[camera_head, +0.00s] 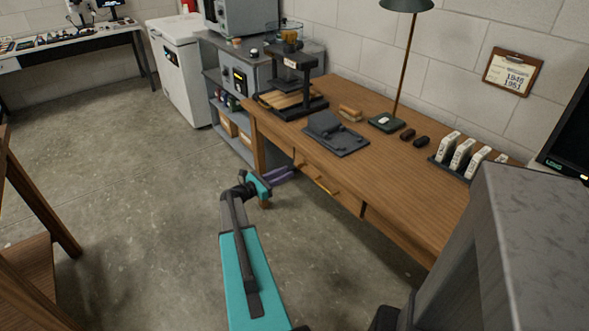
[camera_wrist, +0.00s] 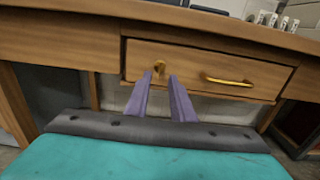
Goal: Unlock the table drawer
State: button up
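The wooden table (camera_head: 380,160) has a drawer (camera_wrist: 195,62) in its front, and the drawer front looks flush and closed. A brass handle (camera_wrist: 229,82) is fixed on the drawer's right half. A small brass key-like piece (camera_wrist: 158,66) sticks out near the drawer's left end. My gripper (camera_wrist: 161,76) has two purple fingers with a gap between them, and it is open. Its fingertips are in front of the brass piece, which shows between them; I cannot tell whether they touch it. In the head view, my gripper (camera_head: 280,176) is beside the table's front left end.
On the tabletop stand a black press (camera_head: 292,85), a dark grey plate device (camera_head: 335,133), a lamp (camera_head: 386,122) and a rack of white items (camera_head: 462,155). A grey shelf (camera_head: 232,125) adjoins the table's left end.

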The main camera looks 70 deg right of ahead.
jog(key=shift+x, duration=2.7)
jog(key=shift+c, duration=0.2)
grip_shut()
